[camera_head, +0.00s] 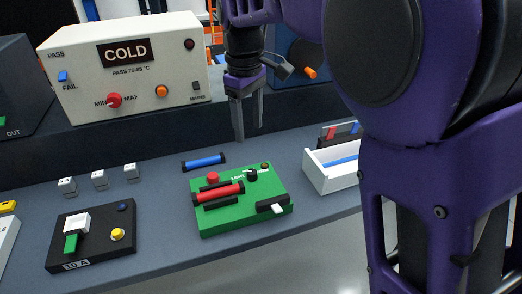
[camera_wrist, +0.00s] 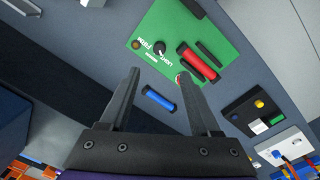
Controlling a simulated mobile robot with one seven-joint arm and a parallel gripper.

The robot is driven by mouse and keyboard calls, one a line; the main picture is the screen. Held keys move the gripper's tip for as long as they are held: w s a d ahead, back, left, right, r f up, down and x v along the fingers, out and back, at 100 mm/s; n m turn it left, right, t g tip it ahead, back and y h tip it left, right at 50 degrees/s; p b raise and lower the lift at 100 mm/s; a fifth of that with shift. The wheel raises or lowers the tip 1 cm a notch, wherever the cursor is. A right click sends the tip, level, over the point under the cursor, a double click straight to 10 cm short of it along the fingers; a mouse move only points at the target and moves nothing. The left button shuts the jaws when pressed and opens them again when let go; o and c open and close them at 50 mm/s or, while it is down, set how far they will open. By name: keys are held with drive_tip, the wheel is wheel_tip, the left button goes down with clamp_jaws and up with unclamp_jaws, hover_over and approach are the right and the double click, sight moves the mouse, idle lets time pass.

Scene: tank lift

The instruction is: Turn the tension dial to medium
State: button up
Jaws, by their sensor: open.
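The tension dial (camera_head: 252,175) is a small black knob on the green board, with a brown spot beside it. In the wrist view the dial (camera_wrist: 159,48) has a light pointer mark and white lettering around it, one word reading like LIGHT; I cannot tell its exact setting. The green board (camera_head: 275,188) lies on the bench and also shows in the wrist view (camera_wrist: 215,22). My gripper (camera_head: 249,132) is open and empty, pointing down above and behind the board, apart from the dial. In the wrist view its fingertips (camera_wrist: 159,75) are spread just below the dial.
A red roller (camera_head: 220,194) lies on the board beside the dial. A blue roller (camera_head: 204,161) lies on the bench behind it. A white tray (camera_head: 318,178) stands right, a black 10 A box (camera_head: 95,255) left. The COLD unit (camera_head: 80,72) stands at the back.

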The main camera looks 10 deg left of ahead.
sight(252, 171)
drive_tip(key=f, duration=0.4)
drive_tip(key=f+b, duration=0.1)
drive_tip(key=f, duration=0.4)
drive_tip(key=f+b, duration=0.1)
drive_tip(key=f, duration=0.3)
drive_tip(key=shift+w+d+f, duration=0.1)
drive_tip(key=shift+w+f, duration=0.05)
drive_tip(key=shift+w, duration=0.1)
clamp_jaws()
